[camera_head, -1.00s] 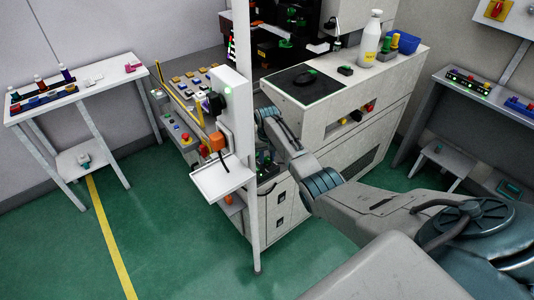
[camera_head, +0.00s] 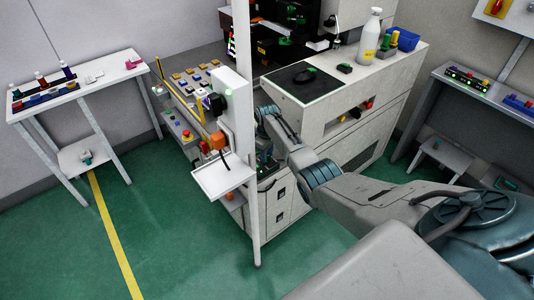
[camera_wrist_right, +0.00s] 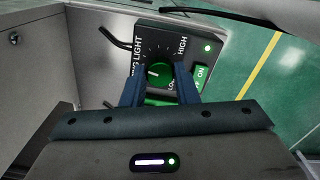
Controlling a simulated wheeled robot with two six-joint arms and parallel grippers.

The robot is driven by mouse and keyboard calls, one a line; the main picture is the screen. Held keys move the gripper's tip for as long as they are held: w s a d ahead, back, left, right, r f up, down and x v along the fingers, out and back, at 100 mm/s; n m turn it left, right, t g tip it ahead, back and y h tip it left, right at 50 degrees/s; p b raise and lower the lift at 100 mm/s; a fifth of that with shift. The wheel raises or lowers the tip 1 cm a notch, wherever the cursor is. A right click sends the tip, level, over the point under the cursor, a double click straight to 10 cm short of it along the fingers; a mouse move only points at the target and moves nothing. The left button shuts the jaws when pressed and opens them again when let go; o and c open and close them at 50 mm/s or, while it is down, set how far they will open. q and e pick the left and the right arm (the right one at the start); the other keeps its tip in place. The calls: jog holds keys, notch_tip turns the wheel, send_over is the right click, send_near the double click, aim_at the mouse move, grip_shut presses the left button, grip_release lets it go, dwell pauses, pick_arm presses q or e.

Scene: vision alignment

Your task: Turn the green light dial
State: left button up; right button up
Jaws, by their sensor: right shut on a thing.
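The green light dial (camera_wrist_right: 159,74) is a round green knob with a white mark on a black panel (camera_wrist_right: 149,42). The panel carries the words LIGHT, HIGH and ON, and a small lit green lamp (camera_wrist_right: 207,47). My right gripper (camera_wrist_right: 159,84) is shut on the dial, one dark blue finger on each side of it. In the head view my right arm reaches in from the right to the machine's side; its fingers and the dial are not clear there. My left gripper is out of view.
A white post (camera_head: 245,130) with a small shelf (camera_head: 223,178) stands left of my right arm. A light cabinet (camera_head: 360,90) with a white bottle (camera_head: 371,37) stands behind it. A white side table (camera_head: 110,72) is at the left. Green floor lies open in front.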

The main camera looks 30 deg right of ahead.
dwell(0.4)
jog(key=o, duration=1)
jog(key=shift+r, duration=0.1)
notch_tip(320, 180, up, 11)
jog(key=b, duration=0.1)
jog(key=shift+f, duration=0.2)
